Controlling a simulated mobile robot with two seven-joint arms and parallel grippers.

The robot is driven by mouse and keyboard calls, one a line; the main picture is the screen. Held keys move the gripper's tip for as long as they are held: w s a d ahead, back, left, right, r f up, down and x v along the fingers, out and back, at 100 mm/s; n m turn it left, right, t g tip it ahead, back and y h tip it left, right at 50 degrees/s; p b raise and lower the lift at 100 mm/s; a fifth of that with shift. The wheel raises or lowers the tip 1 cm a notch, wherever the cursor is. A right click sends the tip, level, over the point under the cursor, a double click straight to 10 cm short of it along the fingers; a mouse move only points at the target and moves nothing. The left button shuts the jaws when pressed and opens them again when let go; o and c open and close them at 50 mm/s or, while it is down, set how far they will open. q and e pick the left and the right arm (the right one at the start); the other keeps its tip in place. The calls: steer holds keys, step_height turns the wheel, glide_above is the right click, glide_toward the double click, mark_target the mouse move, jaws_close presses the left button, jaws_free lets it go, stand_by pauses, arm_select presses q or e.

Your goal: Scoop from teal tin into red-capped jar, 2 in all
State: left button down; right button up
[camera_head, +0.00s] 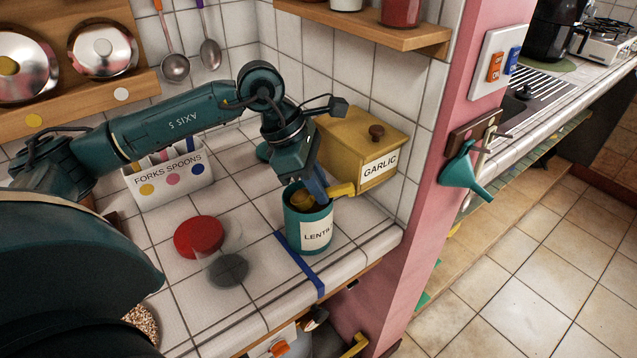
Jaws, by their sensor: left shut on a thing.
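The teal tin (316,236), labelled as lentils, stands upright and open near the counter's front right. My left gripper (318,190) is over the tin's mouth, shut on a yellow scoop (343,190). The scoop's handle sticks out to the right; its bowl end seems to be inside the tin, and its load is unclear. The clear jar (232,243) is left of the tin, with a dark grey round patch (229,270) at its lower end. The red cap (199,237) shows at its upper left; I cannot tell whether it is on the jar or beside it. My right gripper is not in view.
A yellow box (350,145) marked GARLIC stands close behind the tin. A white forks-and-spoons holder (172,182) is behind the jar. A blue strip (302,265) runs along the counter beside the tin. Grains (143,321) show at lower left, partly hidden by my arm.

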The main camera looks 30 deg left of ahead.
arm_select(q)
steer(key=shift+s+f, duration=0.15)
steer(key=shift+f, duration=0.1)
steer(key=shift+r+p, duration=0.65)
steer(key=shift+r, duration=0.25)
steer(key=shift+r+p, duration=1.9)
steer(key=shift+r, duration=1.35)
steer(key=shift+f, duration=0.1)
